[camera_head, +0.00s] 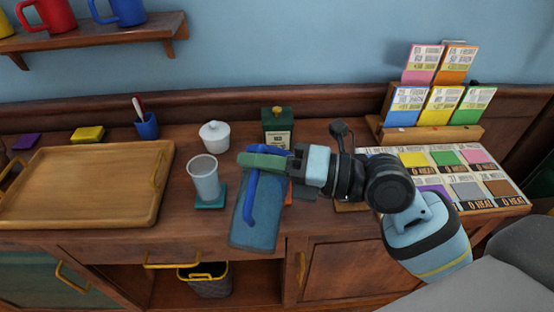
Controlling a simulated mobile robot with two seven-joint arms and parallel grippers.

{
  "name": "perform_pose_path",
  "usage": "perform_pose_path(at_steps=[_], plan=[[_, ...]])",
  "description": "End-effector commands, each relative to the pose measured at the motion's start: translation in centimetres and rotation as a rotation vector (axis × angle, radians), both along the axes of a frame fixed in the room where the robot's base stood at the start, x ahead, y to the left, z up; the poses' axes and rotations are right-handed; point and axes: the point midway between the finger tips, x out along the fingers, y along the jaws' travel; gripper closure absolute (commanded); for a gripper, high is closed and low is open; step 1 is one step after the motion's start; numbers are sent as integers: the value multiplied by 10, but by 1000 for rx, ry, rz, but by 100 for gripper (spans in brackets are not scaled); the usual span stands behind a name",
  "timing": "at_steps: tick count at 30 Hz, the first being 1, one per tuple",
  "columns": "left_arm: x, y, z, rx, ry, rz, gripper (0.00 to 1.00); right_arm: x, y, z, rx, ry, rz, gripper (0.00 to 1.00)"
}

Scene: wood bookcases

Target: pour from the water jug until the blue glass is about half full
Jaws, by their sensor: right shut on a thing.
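The water jug (240,222) is blue and see-through, with a darker blue handle (253,198). My right gripper (268,164) comes in from the right and is shut on the jug near the top of its handle. The jug leans slightly in the picture and is to the right of the blue glass. The glass (204,180) is pale blue-grey and stands upright on a teal coaster (211,203). Jug and glass are apart. No stream of water shows between them, and I cannot tell the water level in either. My left gripper is not in view.
A wooden tray (85,212) lies left of the glass. A white lidded pot (214,137) and a green box (277,121) stand behind. A card rack (430,134) and a sheet of colored cards (505,198) are at right.

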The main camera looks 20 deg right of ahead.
Motion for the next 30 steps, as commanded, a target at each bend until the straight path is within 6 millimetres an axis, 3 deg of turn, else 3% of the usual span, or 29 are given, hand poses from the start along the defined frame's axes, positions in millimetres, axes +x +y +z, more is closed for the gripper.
perform_pose_path(at_steps=[30], plan=[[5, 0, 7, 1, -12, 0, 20, 2, -2, 6, 21, 22, 0, 100]])
